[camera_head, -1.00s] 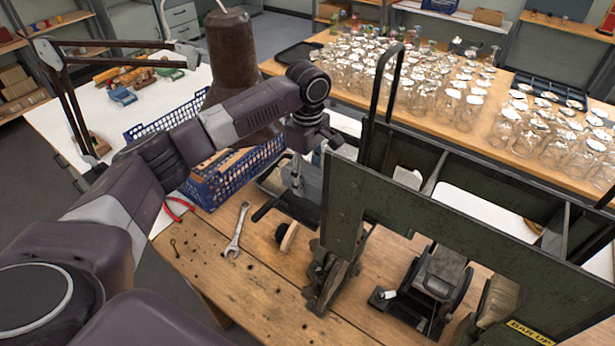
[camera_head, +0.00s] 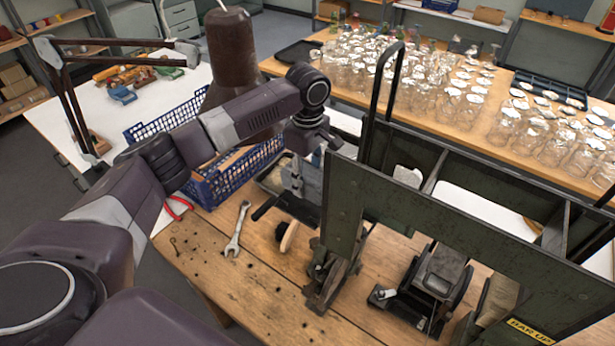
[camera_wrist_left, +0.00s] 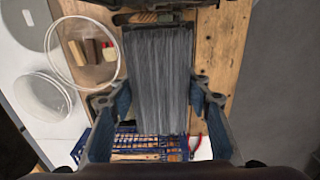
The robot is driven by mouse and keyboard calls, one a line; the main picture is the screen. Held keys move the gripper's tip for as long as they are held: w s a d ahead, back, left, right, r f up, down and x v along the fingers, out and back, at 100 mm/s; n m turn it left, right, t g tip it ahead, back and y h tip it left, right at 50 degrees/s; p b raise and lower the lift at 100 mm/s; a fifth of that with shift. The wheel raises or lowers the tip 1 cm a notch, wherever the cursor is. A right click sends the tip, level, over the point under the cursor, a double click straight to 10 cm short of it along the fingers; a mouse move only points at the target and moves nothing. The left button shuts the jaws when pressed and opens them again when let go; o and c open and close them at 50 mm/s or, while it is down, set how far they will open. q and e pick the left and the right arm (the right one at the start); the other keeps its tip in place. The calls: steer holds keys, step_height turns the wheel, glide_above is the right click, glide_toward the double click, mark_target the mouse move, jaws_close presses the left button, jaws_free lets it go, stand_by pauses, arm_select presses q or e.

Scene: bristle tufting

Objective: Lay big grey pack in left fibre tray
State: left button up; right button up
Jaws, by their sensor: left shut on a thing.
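The big grey pack (camera_wrist_left: 160,75), a bundle of straight grey fibres, lies between the blue-padded fingers of my left gripper (camera_wrist_left: 160,103) in the left wrist view. The gripper is shut on it. In the head view my left gripper (camera_head: 302,170) points down behind the dark green machine frame, with the grey pack (camera_head: 312,186) partly hidden there. I cannot clearly make out the left fibre tray or whether the pack touches anything below it. My right gripper is not in view.
The green frame (camera_head: 450,215) stands close on the right of my left gripper. A blue basket (camera_head: 240,172) is on its left. A wrench (camera_head: 237,230) and red-handled pliers (camera_head: 176,206) lie on the wooden bench. Many glass jars (camera_head: 430,95) fill the back table.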

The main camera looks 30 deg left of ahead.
arm_select(q)
steer(key=shift+f, duration=0.35)
stand_by(0.3)
steer(key=o, duration=1.6)
steer(key=shift+r, duration=4.05)
steer(key=shift+s+f, duration=0.1)
